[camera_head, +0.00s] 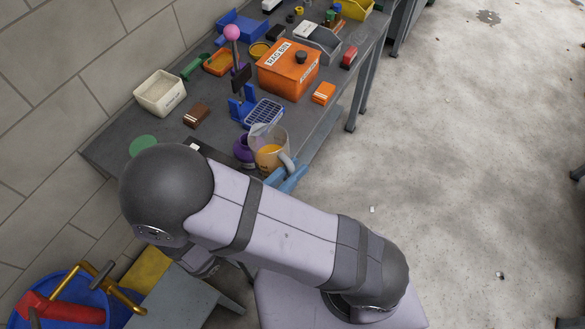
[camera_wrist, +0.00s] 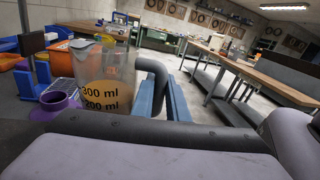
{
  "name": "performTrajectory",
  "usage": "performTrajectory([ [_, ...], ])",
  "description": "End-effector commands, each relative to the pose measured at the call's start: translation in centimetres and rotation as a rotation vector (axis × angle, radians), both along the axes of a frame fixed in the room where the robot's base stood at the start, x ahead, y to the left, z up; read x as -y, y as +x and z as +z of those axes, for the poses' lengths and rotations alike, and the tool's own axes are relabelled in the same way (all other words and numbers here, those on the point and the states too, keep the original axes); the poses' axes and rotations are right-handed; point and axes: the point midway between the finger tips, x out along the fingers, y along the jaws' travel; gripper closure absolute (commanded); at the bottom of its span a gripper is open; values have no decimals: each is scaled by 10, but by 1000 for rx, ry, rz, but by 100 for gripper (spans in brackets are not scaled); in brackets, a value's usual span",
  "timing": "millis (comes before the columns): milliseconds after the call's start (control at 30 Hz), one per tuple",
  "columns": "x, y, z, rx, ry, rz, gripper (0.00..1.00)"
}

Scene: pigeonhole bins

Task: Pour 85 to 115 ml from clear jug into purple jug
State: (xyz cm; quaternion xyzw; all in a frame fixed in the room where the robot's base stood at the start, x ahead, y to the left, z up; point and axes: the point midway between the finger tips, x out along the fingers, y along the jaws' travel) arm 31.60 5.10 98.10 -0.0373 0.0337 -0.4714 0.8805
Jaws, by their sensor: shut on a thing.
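The clear jug (camera_head: 283,137) holds orange liquid and has a thick grey handle on its right. My gripper (camera_head: 289,178), with blue fingers, is shut on this handle. In the wrist view the clear jug (camera_wrist: 88,62) shows its 300 ml and 200 ml marks, with the orange liquid around them. The gripper (camera_wrist: 164,92) also shows there, its fingers either side of the handle's lower end. The purple jug (camera_head: 241,149) stands just left of the clear jug, partly hidden by it; it also shows in the wrist view (camera_wrist: 55,102). I cannot tell the clear jug's exact tilt or whether liquid flows.
A blue grid rack (camera_head: 264,112) and a blue stand with a pink ball (camera_head: 232,33) are close behind the jugs. An orange rag bin (camera_head: 287,72) stands further back. A white bin (camera_head: 160,93) is at the left. The bench's right edge (camera_head: 322,130) is near the clear jug.

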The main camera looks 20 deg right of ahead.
Motion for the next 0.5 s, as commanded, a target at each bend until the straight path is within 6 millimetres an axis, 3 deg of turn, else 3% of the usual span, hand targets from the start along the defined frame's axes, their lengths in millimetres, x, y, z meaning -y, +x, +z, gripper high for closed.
performTrajectory([
  [367, -7, 19, -4, -351, -144, -2, 100],
  [500, -13, 32, 12, -472, -192, -3, 100],
])
